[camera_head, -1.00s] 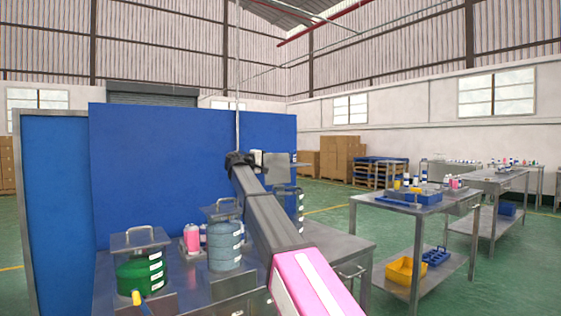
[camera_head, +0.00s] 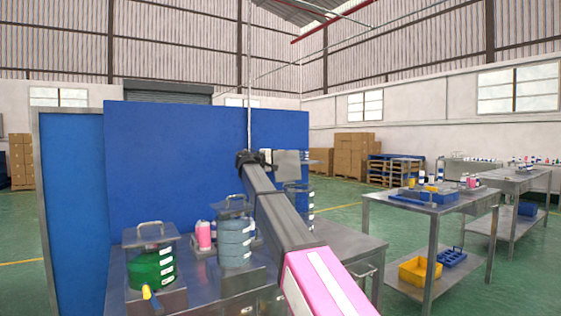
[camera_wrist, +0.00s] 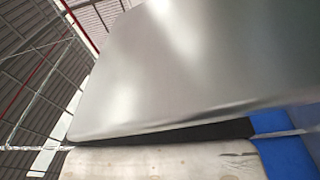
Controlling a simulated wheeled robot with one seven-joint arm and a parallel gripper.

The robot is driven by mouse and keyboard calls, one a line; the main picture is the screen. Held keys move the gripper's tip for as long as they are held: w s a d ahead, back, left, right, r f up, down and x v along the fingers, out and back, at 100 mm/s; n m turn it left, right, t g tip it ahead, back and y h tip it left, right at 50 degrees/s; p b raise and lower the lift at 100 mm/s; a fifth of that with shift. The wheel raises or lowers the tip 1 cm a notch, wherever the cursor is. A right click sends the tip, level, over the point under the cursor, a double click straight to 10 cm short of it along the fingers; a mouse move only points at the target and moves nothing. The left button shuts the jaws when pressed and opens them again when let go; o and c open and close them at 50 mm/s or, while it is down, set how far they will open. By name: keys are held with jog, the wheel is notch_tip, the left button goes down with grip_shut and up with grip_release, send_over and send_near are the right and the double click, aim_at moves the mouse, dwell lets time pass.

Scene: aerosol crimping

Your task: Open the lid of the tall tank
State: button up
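The tall tank (camera_head: 304,200) is dark blue with white labels and stands at the right end of the steel bench, mostly hidden behind my arm. A grey metal plate, seemingly its lid (camera_head: 287,165), shows above it, beside my gripper (camera_head: 262,157). In the wrist view a large shiny steel plate (camera_wrist: 190,60) fills the upper picture, very close and slanted. A pale scuffed block (camera_wrist: 160,162) lies along the bottom, with a dark gap between them. I cannot tell whether the fingers touch the plate or what they hold.
A green tank (camera_head: 150,268) and a grey-blue tank (camera_head: 234,243), both with handled lids, stand on the bench (camera_head: 345,245). Pink bottles (camera_head: 204,235) stand between them. A blue panel (camera_head: 180,160) rises behind. A work table (camera_head: 375,200) stands at right, with floor between.

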jog(key=shift+a, duration=0.1)
jog(key=v, duration=1)
jog(key=shift+s+a, duration=0.25)
jog(key=shift+s, duration=0.1)
